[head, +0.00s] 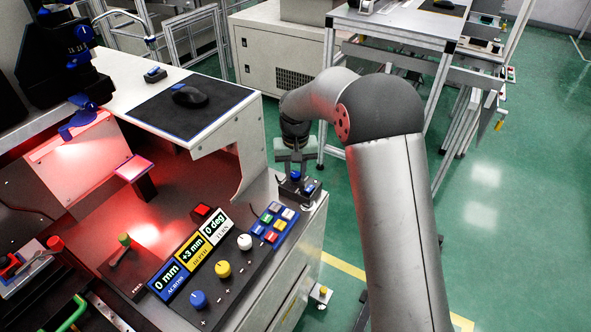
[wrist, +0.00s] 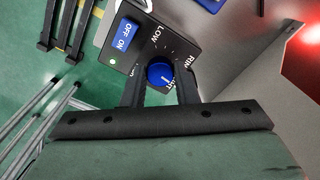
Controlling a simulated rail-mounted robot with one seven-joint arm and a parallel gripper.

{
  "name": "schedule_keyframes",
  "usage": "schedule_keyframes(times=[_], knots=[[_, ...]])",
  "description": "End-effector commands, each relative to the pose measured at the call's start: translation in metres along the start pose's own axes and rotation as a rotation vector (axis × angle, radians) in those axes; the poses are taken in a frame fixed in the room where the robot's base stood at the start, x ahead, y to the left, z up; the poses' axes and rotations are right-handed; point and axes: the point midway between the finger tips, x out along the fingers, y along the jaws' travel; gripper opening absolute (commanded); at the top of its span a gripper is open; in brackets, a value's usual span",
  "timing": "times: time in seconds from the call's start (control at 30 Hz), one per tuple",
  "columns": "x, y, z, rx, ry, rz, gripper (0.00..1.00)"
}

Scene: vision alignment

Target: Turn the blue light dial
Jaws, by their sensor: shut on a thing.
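The blue light dial (wrist: 160,74) sits on a small dark control box (wrist: 140,47) with "LOW" and partly hidden "RIN…" lettering. A white pointer line shows on the dial. My gripper (wrist: 159,82) has one dark finger on each side of the dial and is shut on it; the fingers hide part of the printed scale. In the head view the box (head: 285,190) stands at the right end of the bench, with my gripper (head: 297,165) over it from above.
A blue OFF/ON switch (wrist: 127,34) and a small green lamp (wrist: 113,62) sit beside the dial. A sloping panel (head: 212,285) carries blue (head: 198,299), yellow (head: 223,268) and white knobs (head: 245,242), reading 0 mm, +3 mm and 0 deg. Red light falls on the work area.

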Motion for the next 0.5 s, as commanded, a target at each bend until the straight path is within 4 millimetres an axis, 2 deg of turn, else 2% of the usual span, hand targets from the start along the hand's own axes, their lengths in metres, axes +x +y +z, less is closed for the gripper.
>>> schedule_keyframes(times=[0.43,0.47,0.5], knots=[[0.0001,-0.0003,-0.0003,0.009,0.001,-0.001,0.04],[0.0001,-0.0002,-0.0003,0.009,0.001,-0.001,0.32],[0.0,-0.0002,-0.0003,0.008,0.001,-0.001,0.44]])
